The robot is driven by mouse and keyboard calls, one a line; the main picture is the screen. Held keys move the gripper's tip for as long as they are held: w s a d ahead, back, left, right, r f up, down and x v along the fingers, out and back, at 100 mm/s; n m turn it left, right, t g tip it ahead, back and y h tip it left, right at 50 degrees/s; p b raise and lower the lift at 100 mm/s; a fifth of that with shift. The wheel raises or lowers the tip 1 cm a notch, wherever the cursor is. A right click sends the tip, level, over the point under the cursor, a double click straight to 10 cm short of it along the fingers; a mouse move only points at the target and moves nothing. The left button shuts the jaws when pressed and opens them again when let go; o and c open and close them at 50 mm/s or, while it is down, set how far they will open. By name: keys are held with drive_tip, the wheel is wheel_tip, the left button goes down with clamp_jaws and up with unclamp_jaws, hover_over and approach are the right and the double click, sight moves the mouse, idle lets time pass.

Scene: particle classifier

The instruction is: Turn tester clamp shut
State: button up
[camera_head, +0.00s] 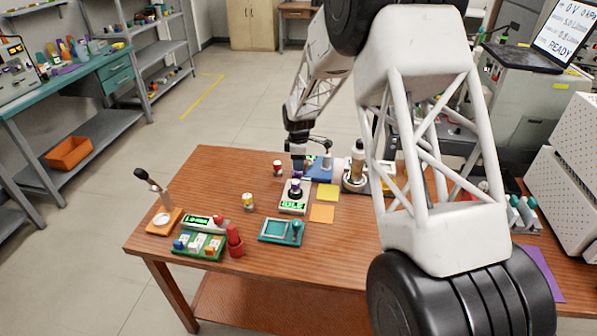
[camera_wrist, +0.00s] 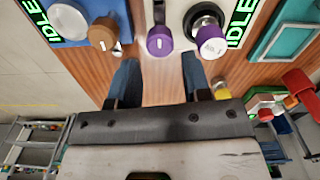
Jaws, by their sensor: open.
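In the wrist view a purple knob (camera_wrist: 160,42) stands upright at the edge of a white tester (camera_wrist: 180,10) with a green IDLE display. I take this knob for the clamp handle. A purple-topped container (camera_wrist: 212,47) sits beside it in a dark round seat. My gripper (camera_wrist: 159,62) is open and empty. Its two blue fingers point toward the knob, one on each side; whether they touch it I cannot tell. In the head view the white tester (camera_head: 293,208) stands mid-table, with my gripper (camera_head: 298,163) just behind it.
A blue device (camera_wrist: 72,8) with a brown knob (camera_wrist: 103,33) stands close left in the wrist view. A yellow jar (camera_head: 248,203), a teal tray (camera_head: 262,236) and a red bottle (camera_head: 235,243) stand nearby. My arm hides much of the table's right side.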

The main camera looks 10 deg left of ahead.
sight(303, 178)
drive_tip(key=shift+f, duration=2.25)
drive_tip(key=shift+c, duration=0.3)
drive_tip(key=c, duration=0.6)
